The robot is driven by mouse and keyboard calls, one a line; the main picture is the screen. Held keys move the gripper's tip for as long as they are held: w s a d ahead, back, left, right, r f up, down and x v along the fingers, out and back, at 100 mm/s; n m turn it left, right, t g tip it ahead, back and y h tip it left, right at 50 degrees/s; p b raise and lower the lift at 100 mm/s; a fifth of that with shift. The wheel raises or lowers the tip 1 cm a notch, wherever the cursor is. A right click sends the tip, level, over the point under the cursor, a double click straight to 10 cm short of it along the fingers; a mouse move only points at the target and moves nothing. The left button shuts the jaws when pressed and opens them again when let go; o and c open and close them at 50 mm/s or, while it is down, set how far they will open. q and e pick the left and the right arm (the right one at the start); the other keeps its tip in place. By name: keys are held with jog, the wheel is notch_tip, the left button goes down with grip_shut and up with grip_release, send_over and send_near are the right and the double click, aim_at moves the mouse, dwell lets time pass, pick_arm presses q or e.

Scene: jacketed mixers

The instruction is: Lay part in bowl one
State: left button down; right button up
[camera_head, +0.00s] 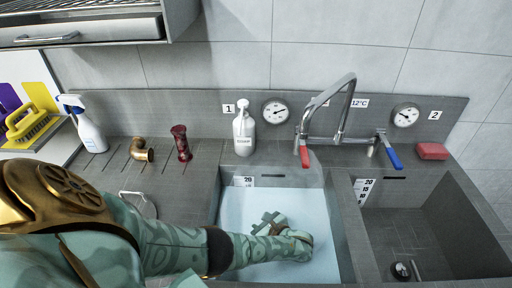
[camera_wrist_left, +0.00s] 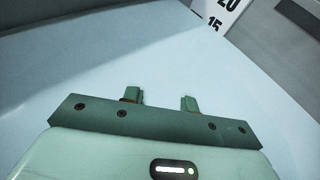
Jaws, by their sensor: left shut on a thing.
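Bowl one (camera_head: 343,235) is the left basin, below the "1" label, filled with pale blue liquid. My left gripper (camera_head: 268,222) reaches into it, over or in the liquid. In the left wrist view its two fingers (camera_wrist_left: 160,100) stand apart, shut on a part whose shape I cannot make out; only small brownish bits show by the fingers. A brass elbow fitting (camera_head: 140,150) and a dark red fitting (camera_head: 181,143) stand on the ribbed drainboard to the left. My right gripper is not in view.
A faucet (camera_head: 343,105) with a red lever (camera_head: 305,155) and a blue lever (camera_head: 393,157) stands behind the basins. Bowl two (camera_head: 410,235) at right holds only a drain plug (camera_head: 401,270). A soap bottle (camera_head: 243,130), spray bottle (camera_head: 88,128) and red sponge (camera_head: 432,151) line the back.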

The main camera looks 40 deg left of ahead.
pick_arm(q)
jog(key=shift+f, duration=0.1)
jog(key=c, duration=1.1)
grip_release()
jog(key=p+v, duration=0.2)
jog(key=v, duration=0.5)
jog(key=shift+d, duration=0.25)
jog(key=shift+r, duration=0.25)
